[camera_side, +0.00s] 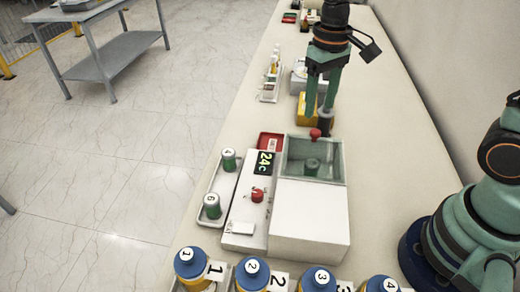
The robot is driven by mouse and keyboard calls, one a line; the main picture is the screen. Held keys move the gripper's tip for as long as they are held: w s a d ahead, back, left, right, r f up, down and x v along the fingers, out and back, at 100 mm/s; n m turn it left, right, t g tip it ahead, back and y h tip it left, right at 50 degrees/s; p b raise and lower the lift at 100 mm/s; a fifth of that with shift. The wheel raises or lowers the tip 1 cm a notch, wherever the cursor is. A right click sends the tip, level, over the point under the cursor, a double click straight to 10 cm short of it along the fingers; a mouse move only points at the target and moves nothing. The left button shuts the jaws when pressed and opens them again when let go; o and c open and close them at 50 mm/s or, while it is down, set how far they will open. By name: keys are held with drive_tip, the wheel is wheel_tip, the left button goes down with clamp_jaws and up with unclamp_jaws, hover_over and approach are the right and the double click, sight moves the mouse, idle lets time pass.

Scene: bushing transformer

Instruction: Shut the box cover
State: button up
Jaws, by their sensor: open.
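The white box (308,218) stands at the middle of the bench. Its far part is a grey-green, glassy-looking compartment (335,166) with a green cylinder (312,167) visible inside. A red knob (315,134) shows at the far edge of this part, seemingly on the cover. I cannot tell the cover's exact angle from this view. My gripper (320,109) points down beyond the box, open, with its two green fingers apart. It appears above and behind the red knob, with no clear contact.
A tray (213,178) holds two green cylinders. Numbered blue-capped bottles (251,270) line the front. A yellow block (302,108) and a dark cylinder (325,122) stand behind.

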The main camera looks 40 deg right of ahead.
wheel_tip(320, 180, up, 6)
drive_tip(key=shift+d, duration=0.1)
idle(0.4)
drive_tip(key=s+d+r+t, duration=0.1)
drive_tip(key=s+d+t, duration=0.3)
drive_tip(key=s, duration=0.3)
drive_tip(key=shift+t, duration=0.8)
drive_tip(key=shift+r, duration=0.15)
